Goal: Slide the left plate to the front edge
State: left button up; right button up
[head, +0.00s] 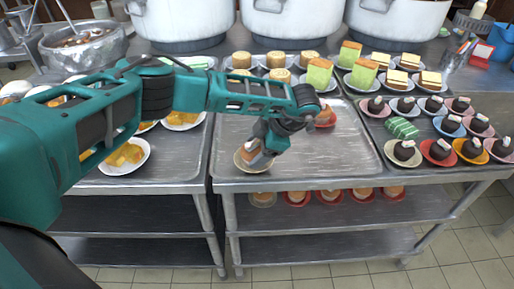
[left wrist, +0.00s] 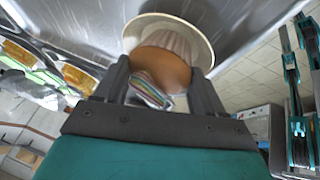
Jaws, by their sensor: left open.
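A small cream plate (head: 241,163) with a brown-topped cake (head: 250,151) sits near the front edge of the middle steel tray table. In the left wrist view, the plate (left wrist: 202,33) lies beyond the fingertips, with the orange-brown cake (left wrist: 165,66) and its pale wrapper between the fingers. My left gripper (head: 262,149) reaches down over this plate and hides part of it. It is open, one finger on each side of the cake; whether they touch it I cannot tell. A second, red plate (head: 332,122) with a cake is farther back right, partly behind my wrist.
The middle steel tray (head: 340,160) is mostly bare. Plates of green and layered cakes stand behind it. Small dark cakes on coloured plates fill the right counter (head: 400,177). Yellow food on a white plate (head: 125,157) is at the left. A lower shelf (head: 330,208) holds several plates.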

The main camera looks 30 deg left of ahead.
pick_arm(q)
jog(key=o, duration=1.2)
jog(key=v, duration=1.3)
jog(key=shift+b, duration=0.3)
